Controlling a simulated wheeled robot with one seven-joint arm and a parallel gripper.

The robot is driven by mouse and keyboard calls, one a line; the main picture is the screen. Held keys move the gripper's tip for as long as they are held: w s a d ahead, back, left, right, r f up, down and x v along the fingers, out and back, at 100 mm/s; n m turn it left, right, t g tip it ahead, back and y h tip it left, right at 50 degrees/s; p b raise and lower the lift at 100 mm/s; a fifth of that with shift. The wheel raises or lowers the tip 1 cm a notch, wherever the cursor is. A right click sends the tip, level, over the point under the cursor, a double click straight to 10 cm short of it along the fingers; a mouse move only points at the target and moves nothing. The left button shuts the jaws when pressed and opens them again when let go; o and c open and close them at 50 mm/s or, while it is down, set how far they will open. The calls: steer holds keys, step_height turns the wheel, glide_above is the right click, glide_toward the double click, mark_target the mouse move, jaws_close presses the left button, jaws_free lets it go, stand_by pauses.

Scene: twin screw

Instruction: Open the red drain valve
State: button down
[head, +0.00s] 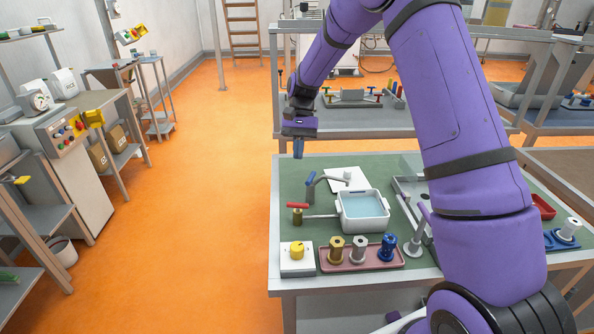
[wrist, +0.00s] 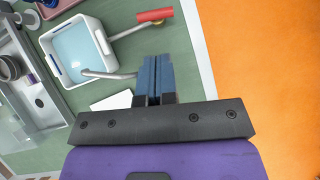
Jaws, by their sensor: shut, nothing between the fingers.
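The red drain valve has a red lever handle (head: 298,205) on a brass body (head: 297,216), left of a white basin (head: 364,225) of water. A grey pipe (head: 322,216) joins valve and basin. In the wrist view the red handle (wrist: 154,15) lies beyond the fingertips, near the top edge, with the pipe (wrist: 128,31) running to the basin (wrist: 104,43). My gripper (head: 298,154) is shut and empty, pointing down above the far left part of the bench. Its blue fingers (wrist: 155,60) are together, apart from the valve.
A grey tap with a blue lever (head: 310,187) stands between my gripper and the valve. A white box with a yellow knob (head: 297,251) and a pink tray (head: 330,267) of coloured fittings sit at the near edge. Orange floor lies open to the left.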

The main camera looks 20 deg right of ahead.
steer(key=shift+v, duration=1.1)
